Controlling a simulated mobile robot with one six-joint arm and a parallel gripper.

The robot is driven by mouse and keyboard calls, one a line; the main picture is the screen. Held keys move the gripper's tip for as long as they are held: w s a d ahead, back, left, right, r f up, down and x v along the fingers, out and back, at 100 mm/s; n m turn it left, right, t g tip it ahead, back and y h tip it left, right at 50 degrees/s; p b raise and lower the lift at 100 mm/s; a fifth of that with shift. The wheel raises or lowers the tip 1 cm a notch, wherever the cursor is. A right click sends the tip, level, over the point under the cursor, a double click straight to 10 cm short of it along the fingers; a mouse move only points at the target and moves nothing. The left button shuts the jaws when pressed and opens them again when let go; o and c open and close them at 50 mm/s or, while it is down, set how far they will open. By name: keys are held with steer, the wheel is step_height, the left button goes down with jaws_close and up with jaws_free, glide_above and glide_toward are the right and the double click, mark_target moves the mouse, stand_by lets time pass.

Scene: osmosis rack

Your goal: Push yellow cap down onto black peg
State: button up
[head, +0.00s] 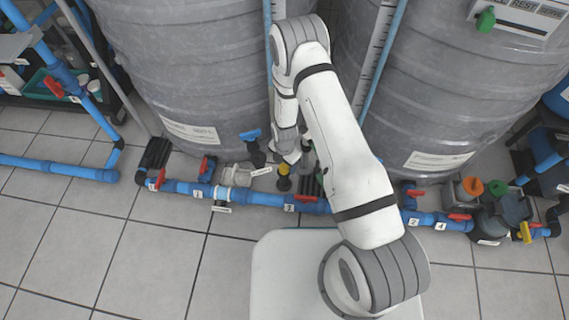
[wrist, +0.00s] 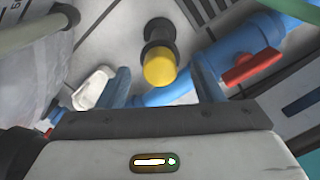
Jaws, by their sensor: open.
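The yellow cap (wrist: 160,69) sits at the end of the black peg (wrist: 158,32) in the wrist view. In the head view the cap (head: 284,169) shows small, with the black peg (head: 284,184) just below it. Whether the cap is fully seated cannot be told. My gripper (wrist: 165,85) is open, its two blue-grey fingers on either side of the cap with gaps to both. Nothing is held. In the head view my gripper (head: 288,152) is near the cap and partly hidden by my arm.
A blue pipe (head: 262,198) with red valve handles runs along the floor; one red handle (wrist: 251,67) is close to the right finger. Large grey tanks (head: 190,65) stand behind. A pale fitting (wrist: 93,87) is left of the left finger. Tiled floor (head: 150,260) in front is clear.

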step_height(320, 180, up, 6)
steer(key=shift+r+p, duration=0.1)
steer(key=shift+p, duration=0.85)
steer(key=d+r+m+p, duration=0.2)
steer(key=r+m+p, duration=0.25)
steer(key=r, duration=0.95)
steer(key=d+r+m+t+p, duration=0.1)
steer(key=d+r+m+p, duration=0.4)
steer(key=r, duration=1)
steer(key=r+m+p, duration=0.3)
steer(key=r+p, duration=0.3)
steer(key=r, duration=0.8)
steer(key=s+d+r+m+p, duration=0.2)
steer(key=s+r+m+p, duration=0.3)
steer(key=r, duration=0.6)
steer(key=s+d+r+m+t+p, duration=0.1)
steer(key=s+d+r+m+p, duration=0.2)
steer(key=s+r+m+p, duration=0.2)
steer(key=s+d+r+m+p, duration=0.3)
steer(key=s+r, duration=0.6)
steer(key=r, duration=1)
steer(key=m+p, duration=0.2)
steer(key=p, duration=0.1)
steer(key=shift+s+d+t, duration=0.15)
steer(key=shift+s+t, duration=0.15)
steer(key=shift+s, duration=0.05)
